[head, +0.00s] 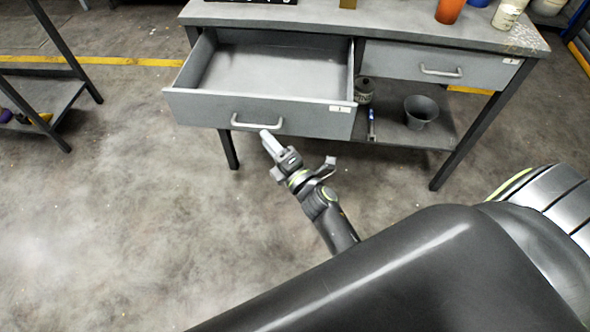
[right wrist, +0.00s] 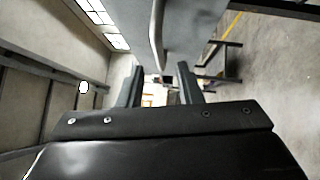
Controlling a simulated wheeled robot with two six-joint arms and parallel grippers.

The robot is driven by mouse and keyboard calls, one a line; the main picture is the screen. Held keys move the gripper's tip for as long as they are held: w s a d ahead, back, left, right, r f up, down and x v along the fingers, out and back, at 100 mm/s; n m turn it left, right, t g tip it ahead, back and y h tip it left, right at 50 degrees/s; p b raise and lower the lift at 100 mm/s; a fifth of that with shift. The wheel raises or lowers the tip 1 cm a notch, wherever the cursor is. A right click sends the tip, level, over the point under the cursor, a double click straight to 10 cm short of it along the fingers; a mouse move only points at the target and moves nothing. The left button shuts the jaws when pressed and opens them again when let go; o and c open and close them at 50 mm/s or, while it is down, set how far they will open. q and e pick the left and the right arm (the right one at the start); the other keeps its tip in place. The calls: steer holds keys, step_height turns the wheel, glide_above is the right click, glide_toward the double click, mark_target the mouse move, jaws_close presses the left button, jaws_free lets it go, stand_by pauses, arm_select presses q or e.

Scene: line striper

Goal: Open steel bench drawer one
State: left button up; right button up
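The grey steel bench (head: 400,32) has two drawers side by side. The left drawer (head: 190,106), with a small label marked 1, is pulled well out, and its empty inside shows. Its bar handle (head: 257,124) is on the front panel. My right gripper (head: 267,140) is just in front of and below this handle. In the right wrist view the two fingers (right wrist: 160,85) stand apart with a gap between them. The handle (right wrist: 157,35) shows ahead, in line with the gap; I cannot tell whether it touches a finger. My left gripper is not in view.
The right drawer (head: 425,62) is shut. A bucket (head: 421,112) and a can (head: 364,90) stand on the shelf below. An orange cup (head: 449,10) stands on the bench top. A rack (head: 50,105) is at the left. The floor (head: 130,200) in front is clear.

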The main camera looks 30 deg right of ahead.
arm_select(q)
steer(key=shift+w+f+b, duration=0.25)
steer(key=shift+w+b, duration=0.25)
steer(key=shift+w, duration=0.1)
arm_select(e)
steer(key=v, duration=1.1)
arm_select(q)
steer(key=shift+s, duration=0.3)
arm_select(e)
steer(key=shift+f, duration=0.1)
